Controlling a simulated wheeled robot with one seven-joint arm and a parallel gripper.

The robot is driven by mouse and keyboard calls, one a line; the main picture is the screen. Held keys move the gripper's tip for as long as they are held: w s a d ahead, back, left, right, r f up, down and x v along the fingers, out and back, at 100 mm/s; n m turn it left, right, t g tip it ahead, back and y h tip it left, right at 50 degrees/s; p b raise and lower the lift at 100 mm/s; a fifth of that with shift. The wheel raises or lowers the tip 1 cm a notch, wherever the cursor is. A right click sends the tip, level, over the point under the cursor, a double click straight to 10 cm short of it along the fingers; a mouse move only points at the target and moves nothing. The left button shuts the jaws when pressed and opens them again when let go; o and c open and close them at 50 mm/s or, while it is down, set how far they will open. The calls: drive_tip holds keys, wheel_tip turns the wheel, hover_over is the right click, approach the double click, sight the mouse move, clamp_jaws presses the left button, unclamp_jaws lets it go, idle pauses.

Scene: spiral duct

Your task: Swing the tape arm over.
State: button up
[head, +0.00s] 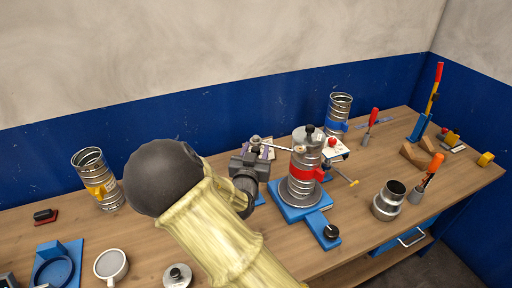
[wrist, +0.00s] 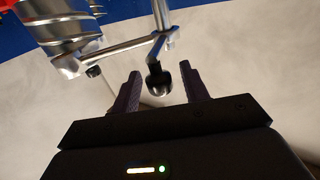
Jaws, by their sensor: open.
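A spiral duct (head: 304,163) with a red clamp (head: 309,174) stands upright on a blue base (head: 322,222) in the head view. In the wrist view, the ribbed duct (wrist: 70,30) is at the upper left. A silver metal arm (wrist: 118,46), which looks like the tape arm, reaches out beside it and carries a black round knob (wrist: 158,82). My gripper (wrist: 160,72) is open, with the knob showing between its fingers; I cannot tell whether either finger touches it. In the head view, my gripper (head: 257,152) is left of the duct, and my arm hides part of the bench.
Other ducts stand at left (head: 108,192) and behind (head: 336,112). A metal reducer (head: 388,202) and an orange-handled tool (head: 433,170) stand to the right. A white-faced round part (head: 111,263) lies at front left. The blue-banded wall is close behind the bench.

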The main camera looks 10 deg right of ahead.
drive_tip(key=shift+w, duration=0.1)
clamp_jaws()
drive_tip(key=shift+a, duration=0.1)
